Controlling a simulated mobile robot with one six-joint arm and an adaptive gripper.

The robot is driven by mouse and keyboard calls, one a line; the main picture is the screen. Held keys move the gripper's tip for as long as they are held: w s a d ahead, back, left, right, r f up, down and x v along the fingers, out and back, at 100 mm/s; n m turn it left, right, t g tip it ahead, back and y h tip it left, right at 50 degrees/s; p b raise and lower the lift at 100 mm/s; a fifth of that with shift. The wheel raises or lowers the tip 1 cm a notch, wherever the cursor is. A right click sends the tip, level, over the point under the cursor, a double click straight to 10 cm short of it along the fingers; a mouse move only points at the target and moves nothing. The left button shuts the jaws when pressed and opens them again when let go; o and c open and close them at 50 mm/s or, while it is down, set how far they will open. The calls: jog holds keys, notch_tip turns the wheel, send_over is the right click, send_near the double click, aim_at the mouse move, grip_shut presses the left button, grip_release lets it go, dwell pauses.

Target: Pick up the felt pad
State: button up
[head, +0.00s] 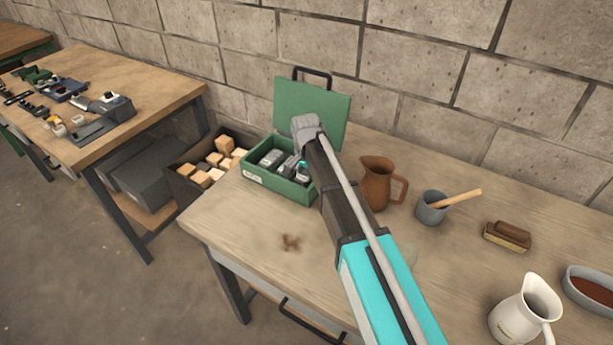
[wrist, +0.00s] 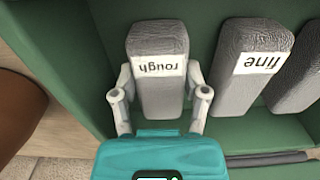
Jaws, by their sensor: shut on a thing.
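A grey felt pad with a white label reading "rough" (wrist: 160,90) stands in the green case (head: 284,188). My gripper (wrist: 160,97) is shut on this pad, with one finger on each side of it. The pad still appears to be inside the case; whether it touches the floor of the case I cannot tell. A similar grey pad labelled "fine" (wrist: 250,68) lies to its right, and a third grey pad (wrist: 300,75) is cut off at the picture edge. In the head view my arm partly hides the case and the gripper's fingers.
The case's green lid (head: 338,110) stands open against the block wall. A brown jug (head: 376,186), a grey cup (head: 431,208) with a wooden handle, a brush (head: 507,236) and a white pitcher (head: 522,312) stand to the right. A crate of wooden blocks (head: 211,168) is left.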

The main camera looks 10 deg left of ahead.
jog(key=shift+r, duration=0.15)
notch_tip(320, 180, up, 2)
jog(key=shift+r+p, duration=0.1)
jog(key=shift+p, duration=1)
jog(key=s+d+r+p, duration=0.6)
jog(key=s+r+p, duration=0.4)
jog(key=s, duration=0.2)
jog(key=shift+s+r+p, duration=0.25)
jog(key=shift+s+p, duration=0.05)
jog(key=shift+s, duration=0.05)
